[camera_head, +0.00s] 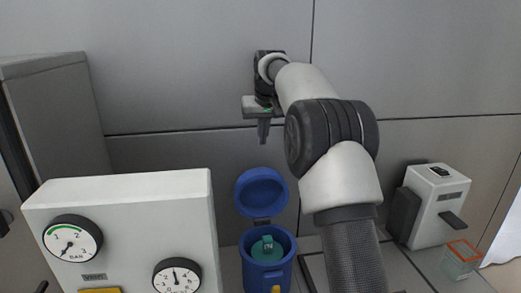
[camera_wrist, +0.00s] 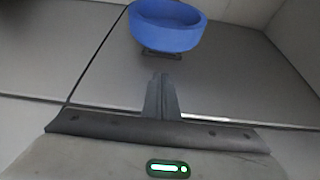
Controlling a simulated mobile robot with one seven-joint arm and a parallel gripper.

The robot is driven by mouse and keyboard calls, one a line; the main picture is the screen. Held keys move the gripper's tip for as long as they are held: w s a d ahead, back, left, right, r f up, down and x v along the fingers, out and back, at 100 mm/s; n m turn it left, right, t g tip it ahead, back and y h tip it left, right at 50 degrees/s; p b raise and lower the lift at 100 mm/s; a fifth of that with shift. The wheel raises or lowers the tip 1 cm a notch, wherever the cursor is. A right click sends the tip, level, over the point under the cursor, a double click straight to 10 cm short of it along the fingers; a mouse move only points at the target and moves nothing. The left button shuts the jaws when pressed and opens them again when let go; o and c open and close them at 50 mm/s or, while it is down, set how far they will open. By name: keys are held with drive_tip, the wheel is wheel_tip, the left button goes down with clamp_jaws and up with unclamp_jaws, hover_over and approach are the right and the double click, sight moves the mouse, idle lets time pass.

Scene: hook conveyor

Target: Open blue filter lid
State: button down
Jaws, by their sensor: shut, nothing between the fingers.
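The blue filter lid (camera_head: 262,191) stands raised on its hinge at the back of the blue filter housing (camera_head: 264,276). The housing is open at the top, and a teal part (camera_head: 266,250) with a handle shows inside it. My gripper (camera_head: 263,140) is above the lid, apart from it, fingers pointing down, shut and empty. In the wrist view the lid (camera_wrist: 168,28) is at the top, beyond the closed fingertips (camera_wrist: 161,78), with a gap between. The lower part of the housing is cut off by the frame edge.
A white gauge panel (camera_head: 130,215) with dials stands left of the housing. A white box with a dark lever (camera_head: 440,205) and a small clear, orange-rimmed container (camera_head: 460,260) are at right. A grey wall (camera_head: 200,60) is behind; a grey cabinet (camera_head: 60,120) stands left.

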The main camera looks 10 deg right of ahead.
drive_tip(key=shift+g, duration=0.6)
drive_tip(key=x, duration=0.7)
drive_tip(key=p+x, duration=0.1)
drive_tip(key=x, duration=0.2)
drive_tip(key=shift+w, duration=0.3)
drive_tip(key=shift+f, duration=0.1)
drive_tip(key=shift+f+b, duration=0.1)
drive_tip(key=shift+b, duration=0.35)
